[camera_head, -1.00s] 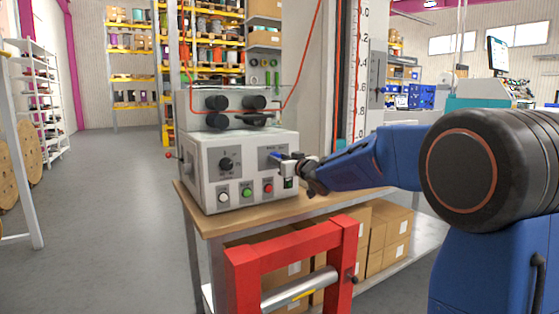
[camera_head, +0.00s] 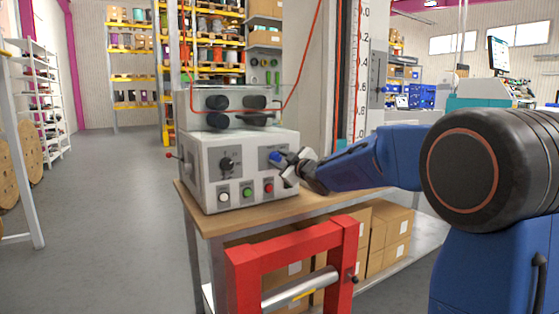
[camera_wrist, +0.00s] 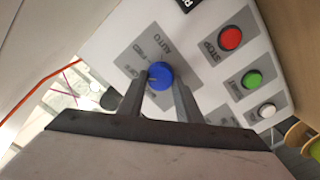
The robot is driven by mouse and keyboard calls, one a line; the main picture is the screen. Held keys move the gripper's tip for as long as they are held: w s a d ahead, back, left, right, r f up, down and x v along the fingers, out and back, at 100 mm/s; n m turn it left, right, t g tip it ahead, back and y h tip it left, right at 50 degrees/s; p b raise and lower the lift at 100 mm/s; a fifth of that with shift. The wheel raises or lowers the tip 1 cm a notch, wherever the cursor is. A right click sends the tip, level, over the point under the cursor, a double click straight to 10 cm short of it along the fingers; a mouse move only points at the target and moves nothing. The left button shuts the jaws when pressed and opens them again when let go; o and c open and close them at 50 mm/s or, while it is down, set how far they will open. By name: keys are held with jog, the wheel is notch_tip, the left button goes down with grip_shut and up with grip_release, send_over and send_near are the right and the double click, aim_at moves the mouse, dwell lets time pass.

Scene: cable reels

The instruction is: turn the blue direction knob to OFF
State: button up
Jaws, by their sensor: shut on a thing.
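The blue direction knob (camera_head: 275,156) sits on a grey label plate at the right of the control box's front face. In the wrist view the knob (camera_wrist: 160,74) shows between my two fingertips. My gripper (camera_head: 284,166) is shut on it, one finger on each side, and the wrist is rolled to a tilt. Lettering surrounds the knob in the wrist view; AUTO is readable and other words are partly hidden by the fingers. I cannot tell which word the knob points at.
The light-grey control box (camera_head: 202,172) stands on a wooden bench (camera_head: 222,226). A black knob (camera_head: 226,164) is to the left. White (camera_head: 223,197), green (camera_head: 247,192) and red (camera_head: 268,188) buttons lie below. A red frame (camera_head: 285,246) stands in front of the bench.

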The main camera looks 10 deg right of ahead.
jog(key=shift+n, duration=0.4)
jog(key=o, duration=1)
jog(key=shift+o, duration=0.2)
jog(key=shift+s, duration=0.1)
jog(key=v, duration=1.7)
jog(key=shift+s, duration=0.15)
